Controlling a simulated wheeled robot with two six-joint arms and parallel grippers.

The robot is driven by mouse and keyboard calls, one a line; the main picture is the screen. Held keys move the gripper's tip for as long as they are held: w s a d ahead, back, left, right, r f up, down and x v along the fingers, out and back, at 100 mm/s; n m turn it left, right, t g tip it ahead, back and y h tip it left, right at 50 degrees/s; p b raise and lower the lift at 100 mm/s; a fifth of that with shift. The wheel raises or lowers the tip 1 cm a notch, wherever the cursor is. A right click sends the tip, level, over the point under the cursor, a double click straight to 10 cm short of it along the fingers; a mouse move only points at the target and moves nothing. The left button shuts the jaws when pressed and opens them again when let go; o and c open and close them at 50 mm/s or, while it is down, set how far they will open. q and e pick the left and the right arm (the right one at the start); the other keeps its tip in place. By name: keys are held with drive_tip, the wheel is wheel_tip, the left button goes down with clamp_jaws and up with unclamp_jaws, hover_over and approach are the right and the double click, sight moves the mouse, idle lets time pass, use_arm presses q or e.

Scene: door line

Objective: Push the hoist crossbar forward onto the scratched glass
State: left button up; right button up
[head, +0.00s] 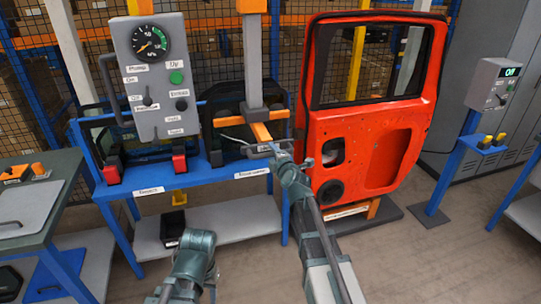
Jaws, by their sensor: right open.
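The hoist's grey column (252,60) hangs down in the middle of the head view, with an orange piece (262,132) at its lower end. A dark bar like a handle (262,152) lies across just below it; I take this as the crossbar. My right gripper (277,150) is open at the right end of this bar. I cannot tell whether it touches it. Dark glass panes (225,104) stand partly hidden behind the column in the blue rack; no scratch can be made out. The left arm shows at the bottom, but its gripper is not visible.
A red door with a window (385,110) stands right of the hoist. A grey gauge panel (155,80) stands to the left above the blue bench (180,180). A control post (495,88) reads "Off" at far right. A green-topped table (45,180) is at left.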

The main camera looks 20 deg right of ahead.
clamp_jaws()
idle(1.4)
